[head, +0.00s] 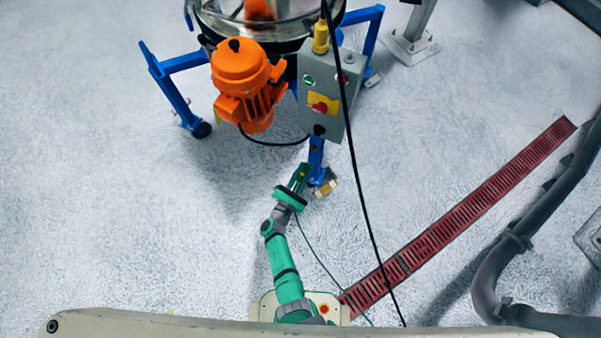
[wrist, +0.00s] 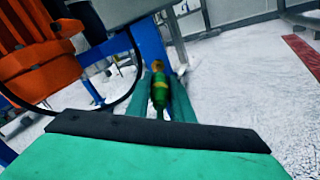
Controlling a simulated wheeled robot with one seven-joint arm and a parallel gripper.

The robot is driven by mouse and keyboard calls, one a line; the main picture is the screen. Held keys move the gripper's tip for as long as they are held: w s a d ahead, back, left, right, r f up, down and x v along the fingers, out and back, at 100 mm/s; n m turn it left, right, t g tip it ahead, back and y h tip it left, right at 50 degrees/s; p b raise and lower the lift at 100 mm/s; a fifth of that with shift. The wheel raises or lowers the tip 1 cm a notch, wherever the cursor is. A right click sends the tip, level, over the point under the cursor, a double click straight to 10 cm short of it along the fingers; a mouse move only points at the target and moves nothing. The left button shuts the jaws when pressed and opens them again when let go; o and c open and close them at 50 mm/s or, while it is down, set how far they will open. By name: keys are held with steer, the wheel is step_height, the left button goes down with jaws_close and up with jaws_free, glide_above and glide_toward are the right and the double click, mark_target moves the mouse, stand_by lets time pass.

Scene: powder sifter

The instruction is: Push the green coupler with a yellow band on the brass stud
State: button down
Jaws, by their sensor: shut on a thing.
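My gripper (head: 302,172) is shut on the green coupler with a yellow band. In the wrist view the coupler (wrist: 159,92) sits between the two green fingers, roughly in line with them. A small brass-coloured part (wrist: 157,66) shows at the coupler's far end; I cannot tell whether it is the stud or part of the coupler, or whether they touch. In the head view the gripper is just left of the blue leg's lower end (head: 317,165). A brass-coloured piece (head: 325,188) is beside that foot; I cannot tell whether it is the stud.
An orange motor (head: 243,85) and a grey control box (head: 325,95) with buttons hang on the sifter's blue frame. A black cable (head: 358,190) hangs across the view. A red floor grate (head: 460,215) runs at right. The floor at left is clear.

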mark_target(298, 181)
steer(key=shift+x, duration=2.65)
steer(key=shift+x, duration=0.9)
steer(key=c, duration=1.5)
jaws_free()
steer(key=shift+a, duration=0.1)
steer(key=v, duration=1)
steer(key=shift+s+a+r, duration=0.15)
steer(key=shift+s+a, duration=0.05)
steer(key=shift+s, duration=0.15)
